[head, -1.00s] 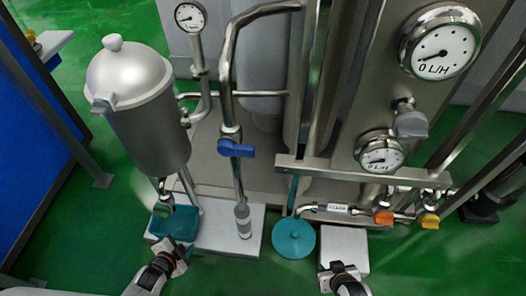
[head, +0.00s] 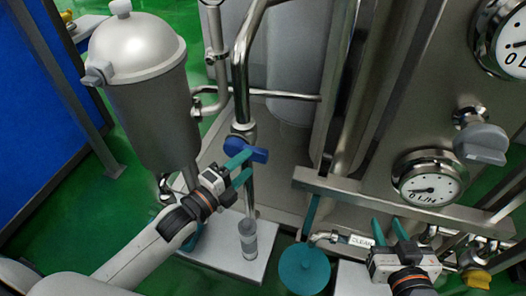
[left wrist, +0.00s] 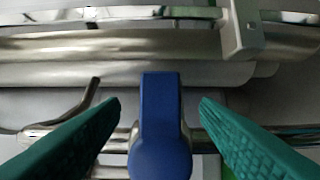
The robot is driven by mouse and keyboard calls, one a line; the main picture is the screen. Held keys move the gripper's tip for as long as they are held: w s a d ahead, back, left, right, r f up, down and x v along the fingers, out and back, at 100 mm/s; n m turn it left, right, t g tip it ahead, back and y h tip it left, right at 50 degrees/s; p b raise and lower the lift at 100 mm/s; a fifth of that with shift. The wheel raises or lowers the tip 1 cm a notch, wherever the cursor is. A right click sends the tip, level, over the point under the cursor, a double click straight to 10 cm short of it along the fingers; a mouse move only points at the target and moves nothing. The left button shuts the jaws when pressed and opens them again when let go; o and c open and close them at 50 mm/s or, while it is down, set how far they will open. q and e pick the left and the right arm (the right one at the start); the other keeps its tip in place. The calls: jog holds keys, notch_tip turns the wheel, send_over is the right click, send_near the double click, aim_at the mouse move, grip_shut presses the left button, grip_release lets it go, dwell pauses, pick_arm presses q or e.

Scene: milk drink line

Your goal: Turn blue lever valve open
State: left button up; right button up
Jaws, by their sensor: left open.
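The blue lever valve (head: 258,154) sits on a vertical steel pipe in the head view, its handle pointing right across the pipe. My left gripper (head: 240,168) is at the valve, its green fingers around the lever area. In the left wrist view the blue lever (left wrist: 160,125) stands between the two open fingers of the left gripper (left wrist: 160,112), with a gap on each side. My right gripper (head: 391,230) is at the lower right in the head view, its green fingers apart, with nothing seen between them.
A steel tank (head: 150,110) stands left of the pipe. A teal round disc (head: 304,270) and a clear cylinder (head: 247,238) are below. Gauges, including one dial (head: 430,178), and a grey knob (head: 481,143) are on the right panel. A steel bar (head: 400,205) crosses above the right gripper.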

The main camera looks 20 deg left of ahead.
aim_at(254, 157)
pick_arm(q)
jog(key=b+x, duration=0.1)
jog(key=x, duration=0.4)
jog(key=shift+w+d, duration=0.15)
jog(key=shift+w, duration=0.2)
jog(key=shift+w+d, duration=0.25)
jog(key=shift+w, duration=0.25)
pick_arm(e)
jog(key=shift+w+a+r+t+y, duration=0.2)
jog(key=shift+r+t, duration=0.4)
jog(key=shift+r, duration=0.2)
jog(key=shift+w+a+r+t+y, duration=0.15)
jog(key=shift+w+r+t, duration=0.1)
jog(key=shift+r+t, duration=0.45)
jog(key=shift+w+a+r+t+y, duration=0.2)
jog(key=shift+r+t, duration=0.3)
jog(key=shift+r, duration=0.4)
pick_arm(q)
grip_shut()
